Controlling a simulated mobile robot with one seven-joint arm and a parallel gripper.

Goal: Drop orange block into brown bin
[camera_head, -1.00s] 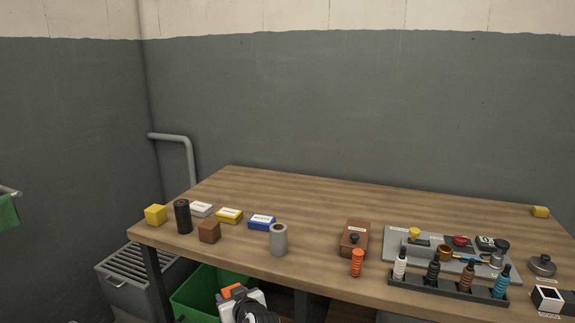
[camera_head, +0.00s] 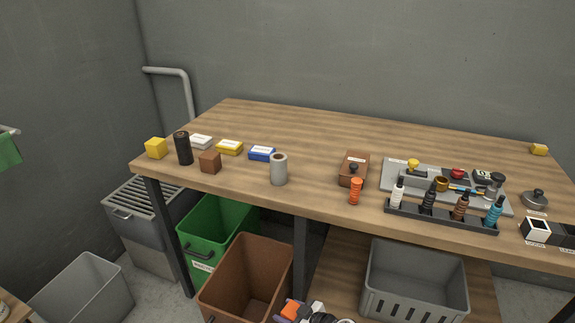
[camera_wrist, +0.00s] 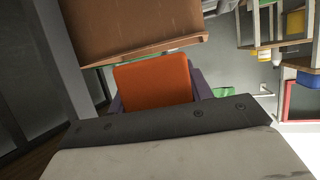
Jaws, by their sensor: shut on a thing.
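The brown bin (camera_head: 247,265) stands on the floor under the table's front left part, to the right of the green bin, with its open top showing. My gripper (camera_head: 288,312) is at the bottom edge of the head view, by the brown bin's lower right side. It is shut on the orange block (camera_wrist: 153,82), which sits between the fingers in the wrist view. The block (camera_head: 291,309) shows only in part in the head view. A brown surface with a lip (camera_wrist: 140,30) fills the top of the wrist view and looks like the bin.
A green bin (camera_head: 215,230), a grey slotted bin (camera_head: 412,290) and a light grey bin (camera_head: 85,290) stand nearby. The wooden table (camera_head: 320,140) holds blocks, bottles and an orange ribbed cylinder (camera_head: 355,191). A dark table leg (camera_head: 300,245) stands just right of the brown bin.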

